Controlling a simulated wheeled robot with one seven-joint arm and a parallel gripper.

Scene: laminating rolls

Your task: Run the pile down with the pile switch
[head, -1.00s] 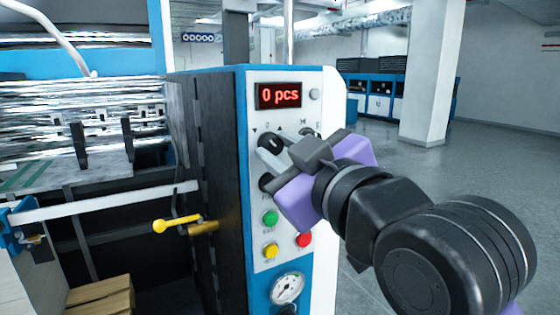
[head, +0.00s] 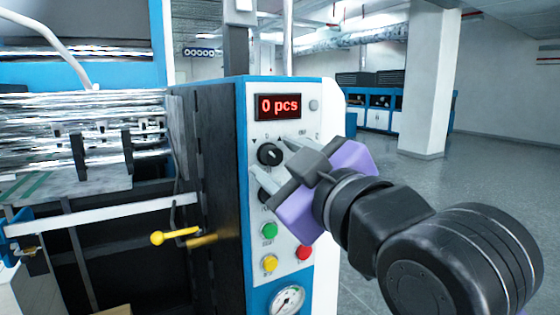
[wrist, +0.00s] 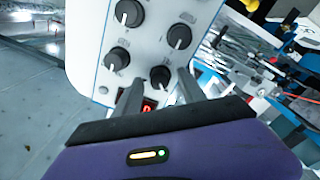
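The control panel (head: 290,180) has a red display reading 0 pcs and several black knobs. The upper left knob (head: 270,153) has a down triangle at its upper left; I take it as the pile switch, though I cannot read its label. My gripper (head: 268,157) is open in front of it. In the wrist view the panel appears upside down, and this knob (wrist: 160,77) shows between the two fingertips (wrist: 158,85). No contact with the knob is clear.
Below the knobs are a green button (head: 270,229), a red button (head: 304,252), a yellow button (head: 270,263) and a gauge (head: 288,299). A yellow-tipped lever (head: 172,236) sticks out left of the panel. Open floor (head: 490,190) lies to the right.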

